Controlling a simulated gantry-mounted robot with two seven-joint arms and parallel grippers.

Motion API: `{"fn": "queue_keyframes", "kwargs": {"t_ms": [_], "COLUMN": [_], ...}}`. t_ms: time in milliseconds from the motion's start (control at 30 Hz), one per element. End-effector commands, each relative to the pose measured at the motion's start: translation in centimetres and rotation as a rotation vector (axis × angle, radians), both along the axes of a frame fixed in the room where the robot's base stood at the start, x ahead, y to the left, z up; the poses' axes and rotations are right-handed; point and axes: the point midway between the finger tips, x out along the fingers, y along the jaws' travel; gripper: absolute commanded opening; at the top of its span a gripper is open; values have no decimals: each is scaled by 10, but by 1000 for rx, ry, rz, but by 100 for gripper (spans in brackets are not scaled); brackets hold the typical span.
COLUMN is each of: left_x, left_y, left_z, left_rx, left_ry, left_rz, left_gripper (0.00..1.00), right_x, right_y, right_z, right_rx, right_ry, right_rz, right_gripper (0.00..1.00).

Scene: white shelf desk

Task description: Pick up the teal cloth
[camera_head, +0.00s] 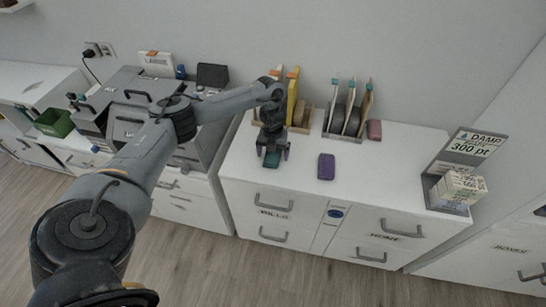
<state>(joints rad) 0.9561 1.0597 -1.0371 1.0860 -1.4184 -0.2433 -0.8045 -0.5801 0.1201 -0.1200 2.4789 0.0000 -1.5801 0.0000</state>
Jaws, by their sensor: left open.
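The teal cloth (271,160) lies folded on the white desk top (300,181), near its front left. My left gripper (273,152) points down right above the cloth, with its fingers apart on either side. The gripper partly hides the cloth's far part. I cannot tell whether the fingers touch it. My right gripper does not show.
A purple cloth (326,167) lies just right of the teal one. Upright file holders (347,119) and a dull red item (374,130) stand at the back. A sign holder with boxes (457,185) stands at the right end. The desk top between is clear.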

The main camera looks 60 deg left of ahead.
Motion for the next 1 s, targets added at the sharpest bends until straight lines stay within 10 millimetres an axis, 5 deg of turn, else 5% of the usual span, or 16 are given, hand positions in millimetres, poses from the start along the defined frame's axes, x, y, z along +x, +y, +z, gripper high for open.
{"fn": "queue_keyframes", "kwargs": {"t_ms": [100,467,1000], "left_x": [0,0,0], "left_y": [0,0,1], "left_z": [0,1,17], "left_rx": [0,0,1], "left_ry": [0,0,-1], "left_rz": [0,0,-1], "left_gripper": [96,41,39], "right_x": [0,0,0], "right_y": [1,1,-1], "right_z": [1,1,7], "right_rx": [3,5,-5], "right_ry": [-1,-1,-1], "right_rz": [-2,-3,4], "right_gripper": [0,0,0]}}
